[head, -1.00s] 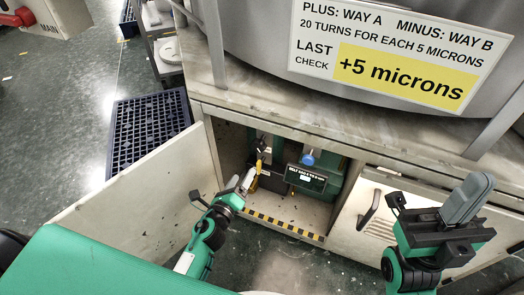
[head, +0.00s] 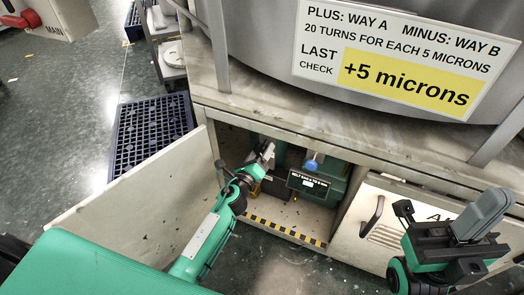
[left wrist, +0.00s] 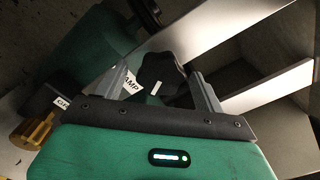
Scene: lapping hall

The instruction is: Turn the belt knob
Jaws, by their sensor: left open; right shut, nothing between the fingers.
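My left gripper (head: 265,150) reaches into the open cabinet under the machine. In the left wrist view its fingers (left wrist: 160,82) are open, with a black lobed knob (left wrist: 163,70) with a white mark between them. Whether they touch it I cannot tell. A label (left wrist: 130,84) ending in "AMP" is beside this knob. In the head view my gripper hides it. A blue knob (head: 312,165) sits to the right, above a dark display (head: 308,183) whose small text seems to begin with "BELT". Which knob is the belt knob is unclear. My right gripper (head: 483,215) is shut and empty, outside the cabinet.
The left cabinet door (head: 135,205) stands open beside my left arm. The right door (head: 385,225) has a dark handle. A striped strip (head: 285,231) edges the cabinet floor. A brass-coloured part (left wrist: 35,130) is at the left wrist view's left. A sign (head: 400,55) reads "+5 microns".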

